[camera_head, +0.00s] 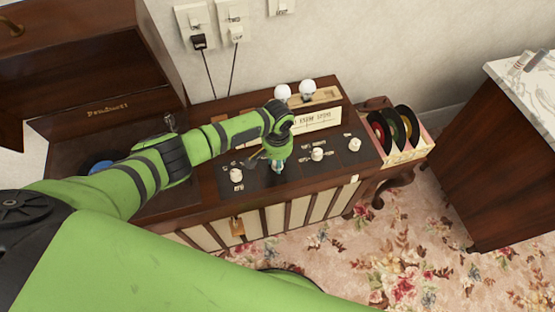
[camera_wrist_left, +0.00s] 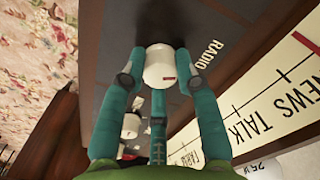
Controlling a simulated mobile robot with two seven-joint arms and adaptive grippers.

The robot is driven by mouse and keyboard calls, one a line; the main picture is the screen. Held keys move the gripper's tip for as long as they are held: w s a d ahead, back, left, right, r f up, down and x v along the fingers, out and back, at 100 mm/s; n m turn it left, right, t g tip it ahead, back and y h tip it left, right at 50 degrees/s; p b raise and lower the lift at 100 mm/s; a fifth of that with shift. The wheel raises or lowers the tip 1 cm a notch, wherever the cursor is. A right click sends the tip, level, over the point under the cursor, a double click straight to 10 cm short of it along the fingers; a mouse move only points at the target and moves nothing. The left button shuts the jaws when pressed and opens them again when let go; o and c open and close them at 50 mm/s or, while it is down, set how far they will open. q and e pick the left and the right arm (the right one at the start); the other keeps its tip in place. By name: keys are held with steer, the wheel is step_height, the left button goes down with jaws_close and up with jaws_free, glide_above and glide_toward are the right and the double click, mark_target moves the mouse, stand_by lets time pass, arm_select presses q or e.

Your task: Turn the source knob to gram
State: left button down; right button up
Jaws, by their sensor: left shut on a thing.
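A white knob with a red mark (camera_wrist_left: 160,68) sits between the teal fingers of my left gripper (camera_wrist_left: 159,72) in the left wrist view. The fingers are shut on it, and the word RADIO is printed beside it on the dark panel. In the head view my left gripper (camera_head: 277,165) reaches down onto the dark control panel (camera_head: 257,185) of the wooden console, and it hides the gripped knob. I see no gram label legibly, so I cannot tell the exact setting. My right gripper is not in view.
Other white knobs stand on the panel, one to the left (camera_head: 236,175) and two to the right (camera_head: 317,153) (camera_head: 354,144). A lit tuning dial (camera_head: 318,118) lies behind. A record rack (camera_head: 405,150) stands at the right. An open wooden lid (camera_head: 75,60) rises at the left.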

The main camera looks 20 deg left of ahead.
arm_select(q)
steer(key=m, duration=0.5)
steer(key=shift+s+f, duration=0.15)
steer(key=shift+s, duration=0.05)
steer(key=m, duration=0.5)
steer(key=shift+a+m, duration=0.1)
steer(key=shift+m, duration=0.3)
steer(key=c, duration=0.9)
jaws_free()
steer(key=shift+w, duration=0.1)
steer(key=shift+w+r, duration=0.1)
steer(key=shift+r, duration=0.2)
step_height(320, 180, up, 12)
steer(key=shift+f, duration=0.25)
